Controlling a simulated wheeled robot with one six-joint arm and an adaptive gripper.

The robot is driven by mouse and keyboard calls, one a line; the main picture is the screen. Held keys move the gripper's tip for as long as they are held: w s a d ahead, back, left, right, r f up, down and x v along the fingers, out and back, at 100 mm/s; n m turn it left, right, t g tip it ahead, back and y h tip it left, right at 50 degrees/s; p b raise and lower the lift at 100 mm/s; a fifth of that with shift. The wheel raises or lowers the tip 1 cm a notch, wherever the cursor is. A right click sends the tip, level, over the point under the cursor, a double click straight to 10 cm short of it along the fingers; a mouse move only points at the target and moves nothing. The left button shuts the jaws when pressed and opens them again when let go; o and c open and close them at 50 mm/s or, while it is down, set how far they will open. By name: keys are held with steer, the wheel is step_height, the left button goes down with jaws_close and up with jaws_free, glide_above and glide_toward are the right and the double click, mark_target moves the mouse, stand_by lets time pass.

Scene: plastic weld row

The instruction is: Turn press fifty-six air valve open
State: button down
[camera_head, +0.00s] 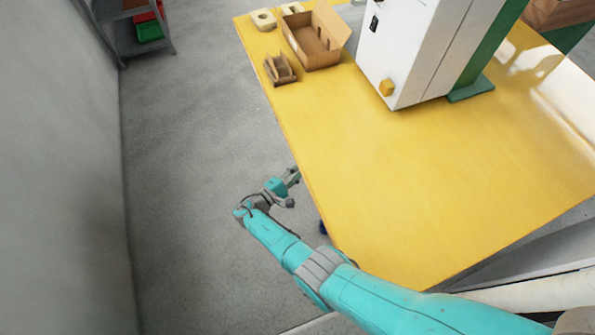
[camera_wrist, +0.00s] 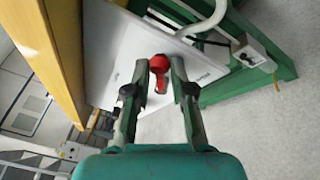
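A red valve handle (camera_wrist: 160,66) shows in the wrist view in front of a white panel (camera_wrist: 110,55). My gripper (camera_wrist: 160,82) has its two fingers apart, one on each side of the red handle in the picture. I cannot tell whether either finger touches it or how deep it sits between them. In the head view my gripper (camera_head: 291,188) is low beside the left edge of the yellow table (camera_head: 440,170). The valve is hidden there, and no press number is readable.
A white hose (camera_wrist: 212,22) and a green frame (camera_wrist: 255,85) are close by the panel in the wrist view. On the table stand a white machine (camera_head: 415,50), an open cardboard box (camera_head: 325,50) and a small carton (camera_head: 278,70). Grey floor left of the table is clear.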

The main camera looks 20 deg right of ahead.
steer(key=shift+f+m+h, duration=0.25)
steer(key=shift+m+h, duration=0.05)
steer(key=shift+m, duration=0.4)
steer(key=c, duration=1.2)
jaws_free()
steer(key=shift+r+n, duration=0.1)
steer(key=shift+n, duration=0.2)
